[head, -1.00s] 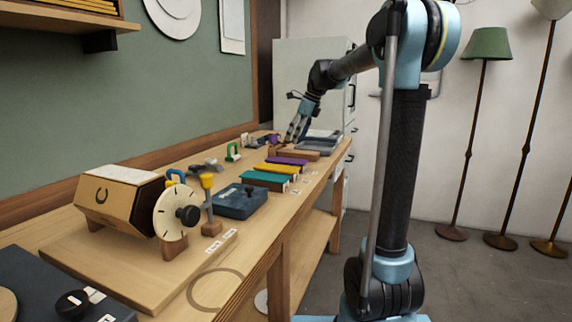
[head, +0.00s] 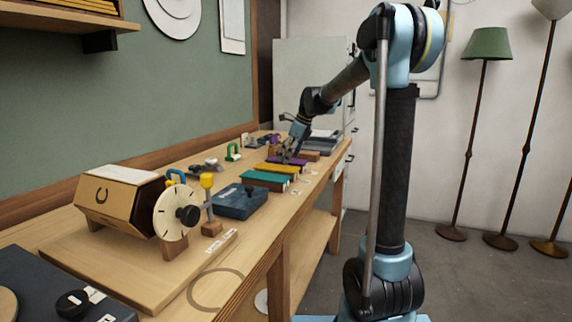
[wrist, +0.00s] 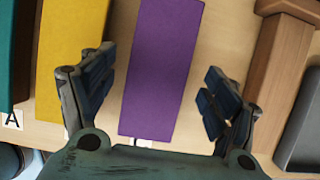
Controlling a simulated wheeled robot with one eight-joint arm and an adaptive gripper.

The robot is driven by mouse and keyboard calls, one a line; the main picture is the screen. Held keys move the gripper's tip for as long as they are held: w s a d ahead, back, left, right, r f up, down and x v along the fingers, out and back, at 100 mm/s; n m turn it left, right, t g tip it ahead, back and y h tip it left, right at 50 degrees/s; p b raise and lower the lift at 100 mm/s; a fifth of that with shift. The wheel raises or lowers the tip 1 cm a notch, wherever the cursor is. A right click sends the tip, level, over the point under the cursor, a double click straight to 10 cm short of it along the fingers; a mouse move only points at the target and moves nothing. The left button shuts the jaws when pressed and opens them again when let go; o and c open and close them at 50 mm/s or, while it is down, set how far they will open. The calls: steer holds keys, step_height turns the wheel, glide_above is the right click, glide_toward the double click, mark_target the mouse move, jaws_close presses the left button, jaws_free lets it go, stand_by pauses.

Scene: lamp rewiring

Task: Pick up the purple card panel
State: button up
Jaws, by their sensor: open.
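The purple card panel (wrist: 160,70) lies between the two open fingers in the wrist view, long side running away from my gripper (wrist: 158,100). Bare wood shows between the panel and each finger, so neither finger appears to touch it. In the head view my gripper (head: 288,156) is over the far part of the workbench, at the purple panel (head: 296,161), which it partly hides. The height of the fingertips above the bench is hard to tell.
A yellow panel (wrist: 70,60) lies left of the purple one, close to the left finger, with a teal panel (wrist: 12,60) beyond it. A wooden block (wrist: 275,60) and a grey item (wrist: 303,125) are on the right. A blue box (head: 240,202) stands nearer on the bench.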

steer(key=c, duration=1.1)
steer(key=shift+r, duration=0.1)
